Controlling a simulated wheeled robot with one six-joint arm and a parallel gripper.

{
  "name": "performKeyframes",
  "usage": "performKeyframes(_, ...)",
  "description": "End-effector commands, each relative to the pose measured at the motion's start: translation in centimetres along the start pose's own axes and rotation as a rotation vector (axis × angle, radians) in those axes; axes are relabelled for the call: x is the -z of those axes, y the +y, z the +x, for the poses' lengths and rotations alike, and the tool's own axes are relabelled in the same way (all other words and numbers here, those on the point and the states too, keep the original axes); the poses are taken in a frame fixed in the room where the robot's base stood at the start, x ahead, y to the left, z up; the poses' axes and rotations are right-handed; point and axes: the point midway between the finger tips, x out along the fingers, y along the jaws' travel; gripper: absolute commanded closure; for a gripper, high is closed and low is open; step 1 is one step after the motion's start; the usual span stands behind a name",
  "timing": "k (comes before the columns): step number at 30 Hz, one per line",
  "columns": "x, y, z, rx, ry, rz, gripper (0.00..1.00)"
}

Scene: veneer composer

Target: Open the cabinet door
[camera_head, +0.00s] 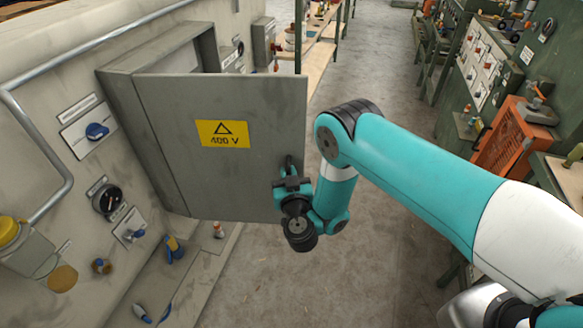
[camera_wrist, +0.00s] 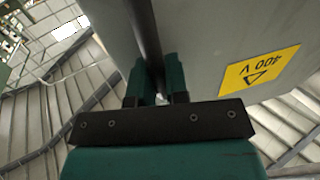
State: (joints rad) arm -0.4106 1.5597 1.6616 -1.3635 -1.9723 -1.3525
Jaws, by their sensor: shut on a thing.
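The grey cabinet door (camera_head: 218,150) with its yellow 400 V label (camera_head: 223,134) stands swung out from the grey cabinet (camera_head: 150,140) on the left wall. A gap shows between the door's top and the cabinet frame. My gripper (camera_head: 288,172) is at the door's lower right edge, shut on the door handle. In the wrist view, the dark upright handle bar (camera_wrist: 146,45) runs between the two green fingers (camera_wrist: 157,85). The door face and the label (camera_wrist: 259,72) fill the right of that view. The cabinet's inside is mostly hidden behind the door.
Wall switches and a dial (camera_head: 107,199) sit left of the cabinet, beside a bent pipe (camera_head: 70,160). A low ledge (camera_head: 190,265) with small items runs below. An orange rack (camera_head: 510,140) stands at the right. The floor aisle (camera_head: 370,60) between is clear.

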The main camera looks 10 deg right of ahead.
Motion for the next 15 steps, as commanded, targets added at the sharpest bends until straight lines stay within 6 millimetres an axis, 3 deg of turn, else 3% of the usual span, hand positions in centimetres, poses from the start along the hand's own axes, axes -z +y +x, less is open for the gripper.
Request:
performKeyframes(1, 0.79, -0.73, 0.15, 0.008, 0.009, 0.002, 1.00)
performKeyframes(15, 0.43, -0.58, 0.14, -0.018, 0.001, -0.001, 1.00)
